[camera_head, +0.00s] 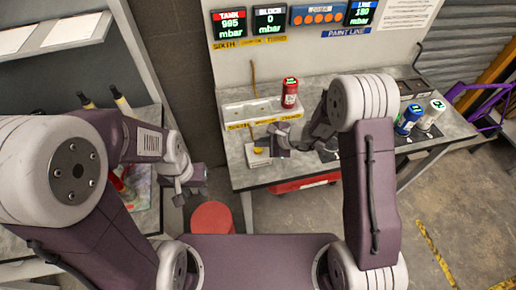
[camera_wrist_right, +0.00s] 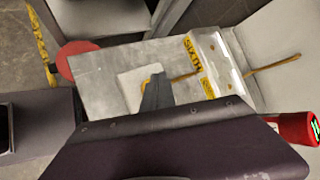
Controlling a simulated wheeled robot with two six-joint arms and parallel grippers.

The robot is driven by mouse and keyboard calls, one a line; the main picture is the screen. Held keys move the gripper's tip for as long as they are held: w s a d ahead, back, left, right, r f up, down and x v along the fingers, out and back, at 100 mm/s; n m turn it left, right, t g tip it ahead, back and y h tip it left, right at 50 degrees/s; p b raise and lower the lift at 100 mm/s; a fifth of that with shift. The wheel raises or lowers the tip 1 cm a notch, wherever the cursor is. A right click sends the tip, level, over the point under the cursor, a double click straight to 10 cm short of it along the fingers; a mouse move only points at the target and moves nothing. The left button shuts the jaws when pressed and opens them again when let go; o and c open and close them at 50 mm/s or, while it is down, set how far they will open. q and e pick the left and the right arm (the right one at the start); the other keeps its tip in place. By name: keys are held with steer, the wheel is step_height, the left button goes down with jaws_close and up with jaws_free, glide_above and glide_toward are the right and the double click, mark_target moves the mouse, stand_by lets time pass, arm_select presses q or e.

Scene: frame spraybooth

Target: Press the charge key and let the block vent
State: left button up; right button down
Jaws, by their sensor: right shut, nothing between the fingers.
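The charge key (camera_head: 257,155) looks like a small white pad with a yellow part at the front left of the bench. In the right wrist view the white pad (camera_wrist_right: 130,88) is partly covered by my dark fingers. My right gripper (camera_head: 272,140) is shut and empty, right at the key in the picture; I cannot tell whether it touches. The pale block (camera_head: 237,114), labelled "SIXTH" and "THIRD", lies behind the key. The BLOCK display (camera_head: 269,20) reads 0 mbar, and the TANK display (camera_head: 229,23) reads 995 mbar. My left gripper (camera_head: 190,188) hangs left of the bench; its jaws are unclear.
A red canister (camera_head: 290,93) stands at the block's right end. Blue (camera_head: 408,119) and white (camera_head: 431,115) canisters stand at the bench's right. The LINE display (camera_head: 361,13) reads about 180 mbar. A red round top (camera_head: 212,217) is on the floor side.

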mark_target(261, 150)
stand_by(0.8)
steer(key=shift+f+b, duration=0.4)
steer(key=shift+b, duration=0.35)
steer(key=shift+f+b, duration=0.6)
steer(key=shift+b, duration=0.2)
stand_by(0.5)
steer(key=shift+r, duration=0.15)
steer(key=shift+r+p, duration=0.55)
steer(key=shift+r, duration=0.3)
step_height(261, 150, up, 5)
steer(key=p, duration=0.3)
steer(key=shift+r+p, duration=0.1)
steer(key=shift+p, duration=0.2)
